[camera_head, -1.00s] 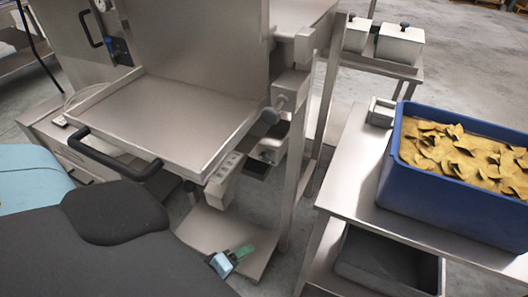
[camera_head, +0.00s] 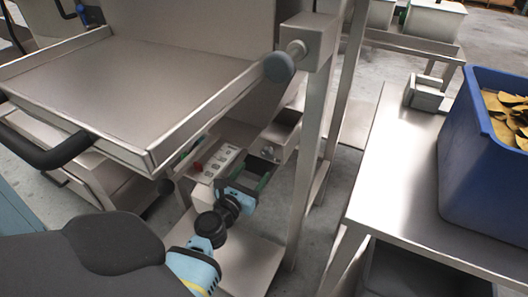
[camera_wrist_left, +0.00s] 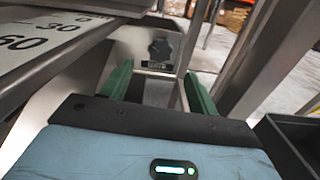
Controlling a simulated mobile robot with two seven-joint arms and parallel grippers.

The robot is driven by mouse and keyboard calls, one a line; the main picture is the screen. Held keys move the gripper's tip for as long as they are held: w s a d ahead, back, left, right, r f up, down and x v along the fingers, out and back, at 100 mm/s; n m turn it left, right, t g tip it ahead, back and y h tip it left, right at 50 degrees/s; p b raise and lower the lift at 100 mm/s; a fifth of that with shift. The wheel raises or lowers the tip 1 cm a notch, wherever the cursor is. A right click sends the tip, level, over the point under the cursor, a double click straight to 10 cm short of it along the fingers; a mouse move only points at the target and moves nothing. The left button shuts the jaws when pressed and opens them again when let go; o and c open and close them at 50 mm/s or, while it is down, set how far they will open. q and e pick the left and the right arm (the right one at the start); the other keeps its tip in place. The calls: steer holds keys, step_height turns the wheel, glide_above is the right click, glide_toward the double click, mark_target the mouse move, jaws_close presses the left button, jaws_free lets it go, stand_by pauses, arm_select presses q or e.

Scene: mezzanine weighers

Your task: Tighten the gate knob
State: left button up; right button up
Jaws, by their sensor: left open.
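A dark star-shaped knob (camera_wrist_left: 160,49) sits on a bright steel bracket in the left wrist view, ahead of my fingers. In the head view it appears as a small dark shape (camera_head: 268,152) on a steel box under the tray, partly hidden. My left gripper (camera_head: 256,180) reaches in under the tray's right corner. Its green fingers are open and empty; the left wrist view shows them (camera_wrist_left: 157,72) either side of the knob's line, with a gap short of it. My right gripper is not in view.
A steel tray (camera_head: 140,85) with a black handle (camera_head: 45,150) overhangs at left. A rounded grey-blue knob (camera_head: 279,67) sticks out by the upright post (camera_head: 312,130). A control panel (camera_head: 217,162) is beside my gripper. A steel table (camera_head: 400,190) with a blue crate (camera_head: 485,160) stands right.

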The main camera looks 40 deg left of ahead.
mark_target(266, 155)
arm_select(q)
steer(key=x, duration=0.6)
steer(key=shift+w+b, duration=0.3)
steer(key=shift+b, duration=0.05)
steer(key=shift+w+a, duration=0.1)
steer(key=shift+w, duration=0.5)
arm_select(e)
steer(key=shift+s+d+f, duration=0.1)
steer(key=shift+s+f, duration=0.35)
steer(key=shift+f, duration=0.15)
arm_select(q)
steer(key=shift+c, duration=0.4)
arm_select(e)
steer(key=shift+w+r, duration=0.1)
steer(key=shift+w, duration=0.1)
arm_select(q)
steer(key=c, duration=0.9)
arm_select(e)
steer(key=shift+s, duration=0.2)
